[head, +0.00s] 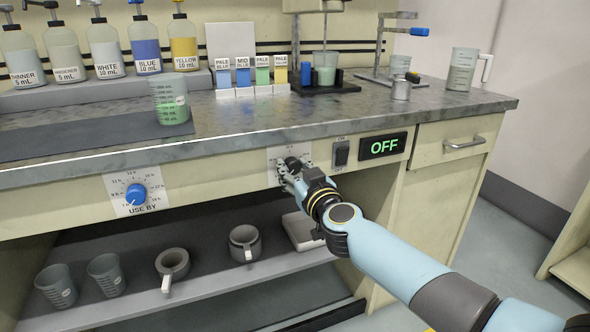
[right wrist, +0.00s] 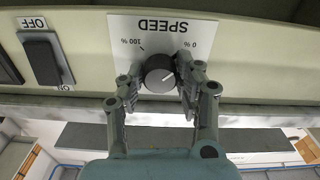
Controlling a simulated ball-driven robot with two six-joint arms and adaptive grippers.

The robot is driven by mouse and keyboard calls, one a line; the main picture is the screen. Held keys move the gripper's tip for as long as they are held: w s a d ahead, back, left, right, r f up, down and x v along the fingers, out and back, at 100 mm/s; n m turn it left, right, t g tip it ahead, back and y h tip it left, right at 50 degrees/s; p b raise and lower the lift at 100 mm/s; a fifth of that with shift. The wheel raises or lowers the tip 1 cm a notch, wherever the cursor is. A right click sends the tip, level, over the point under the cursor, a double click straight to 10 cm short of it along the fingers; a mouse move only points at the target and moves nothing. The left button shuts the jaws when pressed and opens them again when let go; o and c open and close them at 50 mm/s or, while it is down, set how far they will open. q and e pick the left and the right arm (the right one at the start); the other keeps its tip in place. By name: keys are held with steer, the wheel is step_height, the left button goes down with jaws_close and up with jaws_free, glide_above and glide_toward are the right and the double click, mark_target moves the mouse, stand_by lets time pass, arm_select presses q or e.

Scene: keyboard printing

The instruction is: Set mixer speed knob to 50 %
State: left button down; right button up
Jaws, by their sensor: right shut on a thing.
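The mixer speed knob (right wrist: 160,74) is dark with a light pointer line, on a white plate marked SPEED (right wrist: 145,30), 0 % and 100 %. The right wrist view shows the plate upside down. The pointer line slants toward the 0 % side in the picture; its exact reading is hard to tell. My right gripper (right wrist: 157,88) has its fingers on either side of the knob and is shut on it. In the head view, the right gripper (head: 288,174) covers much of the plate at the bench front. My left gripper is not in view.
Right of the knob in the head view are a black ON/OFF switch (head: 341,153) and a display reading OFF (head: 382,146). A blue USE BY dial (head: 136,194) is at left.

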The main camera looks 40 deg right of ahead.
steer(key=shift+m, duration=0.4)
steer(key=shift+c, duration=0.3)
steer(key=shift+m+p, duration=0.35)
steer(key=shift+m, duration=0.25)
steer(key=m, duration=0.3)
steer(key=shift+m+p, duration=0.3)
steer(key=shift+p, duration=0.1)
steer(key=m, duration=0.3)
steer(key=shift+m, duration=0.3)
steer(key=m, duration=0.3)
steer(key=shift+m, duration=0.3)
steer(key=m, duration=0.3)
steer(key=shift+f+m, duration=0.1)
steer(key=shift+m, duration=0.2)
steer(key=m, duration=0.3)
steer(key=shift+m, duration=0.4)
steer(key=m+b, duration=0.1)
steer(key=m, duration=0.5)
steer(key=shift+m, duration=0.4)
